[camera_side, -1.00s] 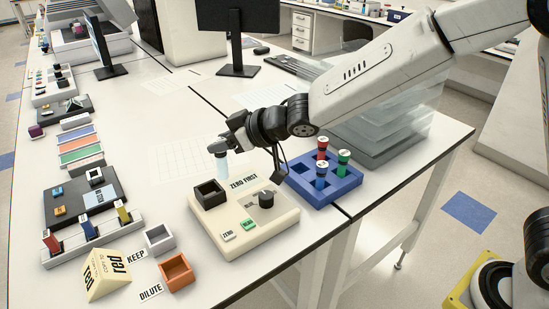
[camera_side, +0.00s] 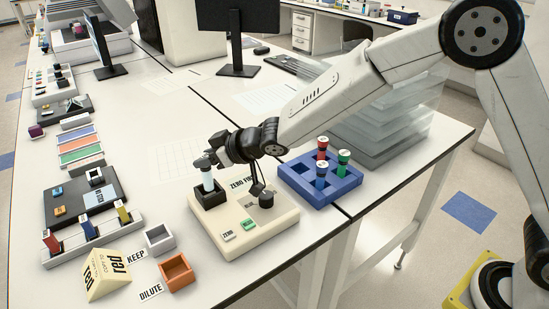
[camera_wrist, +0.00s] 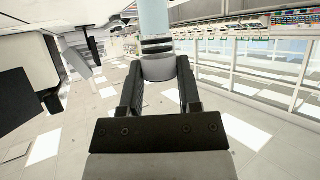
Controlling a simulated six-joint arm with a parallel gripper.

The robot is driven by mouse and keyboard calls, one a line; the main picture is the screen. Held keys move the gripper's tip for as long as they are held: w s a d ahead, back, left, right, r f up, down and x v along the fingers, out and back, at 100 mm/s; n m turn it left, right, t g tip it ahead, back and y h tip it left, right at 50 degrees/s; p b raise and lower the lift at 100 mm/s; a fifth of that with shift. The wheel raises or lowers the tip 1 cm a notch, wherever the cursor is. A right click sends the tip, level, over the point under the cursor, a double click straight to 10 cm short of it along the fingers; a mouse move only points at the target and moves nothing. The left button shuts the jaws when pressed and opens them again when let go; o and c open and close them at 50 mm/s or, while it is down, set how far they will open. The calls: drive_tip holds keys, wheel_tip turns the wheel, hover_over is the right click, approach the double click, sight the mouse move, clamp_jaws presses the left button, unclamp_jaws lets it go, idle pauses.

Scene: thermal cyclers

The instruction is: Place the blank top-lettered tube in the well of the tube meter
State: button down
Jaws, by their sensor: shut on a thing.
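My gripper (camera_side: 207,163) is shut on a pale blue tube (camera_side: 208,181), held upright by its top. The tube's lower end is at the black square well (camera_side: 209,196) on the cream tube meter (camera_side: 245,222); it appears to be over or just inside the opening, and I cannot tell how deep. The wrist view shows the grey cap (camera_wrist: 160,66) between the fingers, with the pale tube body above it in the picture. The lettering on the cap's top is not visible.
The meter has a black knob and ZERO and green buttons. A blue rack (camera_side: 320,185) holds red, green and blue tubes to the right.

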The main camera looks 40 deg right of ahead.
sight(212, 189)
drive_tip(key=shift+w+f, duration=0.1)
drive_tip(key=shift+f, duration=1.55)
drive_tip(key=shift+f, duration=0.15)
drive_tip(key=shift+c, duration=1.4)
unclamp_jaws()
drive_tip(key=v, duration=1.2)
